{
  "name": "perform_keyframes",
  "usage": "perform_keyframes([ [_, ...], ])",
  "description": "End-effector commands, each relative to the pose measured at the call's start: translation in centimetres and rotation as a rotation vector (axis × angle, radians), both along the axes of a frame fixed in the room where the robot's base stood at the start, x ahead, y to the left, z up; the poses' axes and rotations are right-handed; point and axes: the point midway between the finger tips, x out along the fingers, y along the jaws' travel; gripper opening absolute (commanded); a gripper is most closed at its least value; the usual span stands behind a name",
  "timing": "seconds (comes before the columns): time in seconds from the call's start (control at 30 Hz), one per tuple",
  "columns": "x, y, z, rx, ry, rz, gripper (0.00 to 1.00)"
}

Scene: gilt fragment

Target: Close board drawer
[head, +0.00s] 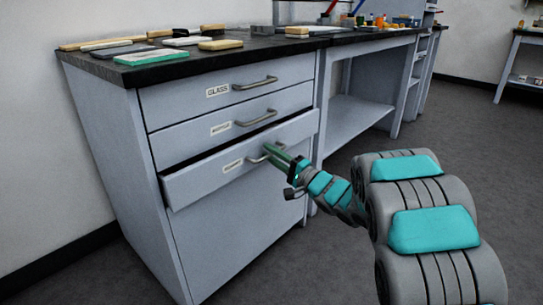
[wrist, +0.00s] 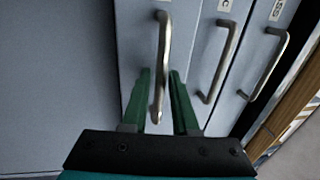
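The lowest of three drawers (head: 208,174) in the grey cabinet stands partly pulled out, with a dark gap above its front. Its small label (head: 232,166) is too blurred to read for sure. My gripper (head: 273,156) is at this drawer's metal handle (head: 256,160). In the wrist view, the green fingers of my gripper (wrist: 160,85) are apart, one on each side of the handle (wrist: 163,50). Gaps show between handle and fingers, so the gripper looks open around it. The fingertips are partly hidden by perspective.
The upper drawer marked GLASS (head: 225,88) and the middle drawer (head: 215,128) are shut. Several flat boards lie on the black countertop (head: 190,66). A workbench (head: 365,105) with an open shelf stands to the right. The floor (head: 450,125) in front is clear.

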Motion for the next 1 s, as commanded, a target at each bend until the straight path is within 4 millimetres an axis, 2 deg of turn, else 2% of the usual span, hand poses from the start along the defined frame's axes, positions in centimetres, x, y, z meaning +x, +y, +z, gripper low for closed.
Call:
perform_keyframes([
  [0.17, 0.00, 0.00, -0.02, -0.001, 0.001, 0.000, 0.27],
  [0.43, 0.00, 0.00, -0.04, -0.001, 0.001, 0.000, 0.00],
  [1.0, -0.02, -0.01, -0.13, -0.002, 0.003, 0.000, 0.00],
])
